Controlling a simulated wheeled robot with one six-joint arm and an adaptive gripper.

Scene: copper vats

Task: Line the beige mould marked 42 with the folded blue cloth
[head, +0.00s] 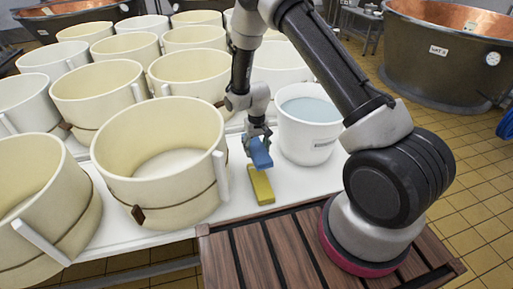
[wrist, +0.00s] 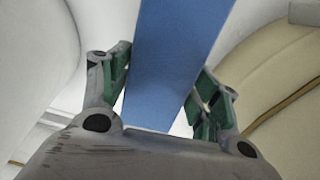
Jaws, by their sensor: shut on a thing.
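My gripper (head: 258,136) is shut on the folded blue cloth (head: 261,155) and holds it above the white table, between the nearest large beige mould and the white bucket. In the wrist view the blue cloth (wrist: 170,65) runs as a flat strip between the two green-padded fingers (wrist: 163,75). The nearest beige mould (head: 160,205) stands upright and open, left of my gripper, with a pale bare floor inside and a cord around it. Several similar beige moulds stand behind and left of it. I cannot read the number 42 on any of them.
A yellow block (head: 261,186) lies on the white table (head: 300,180) below the cloth. A white bucket of pale liquid (head: 308,125) stands to the right. A slatted wooden platform (head: 250,255) is in front. Copper vats (head: 440,50) stand behind.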

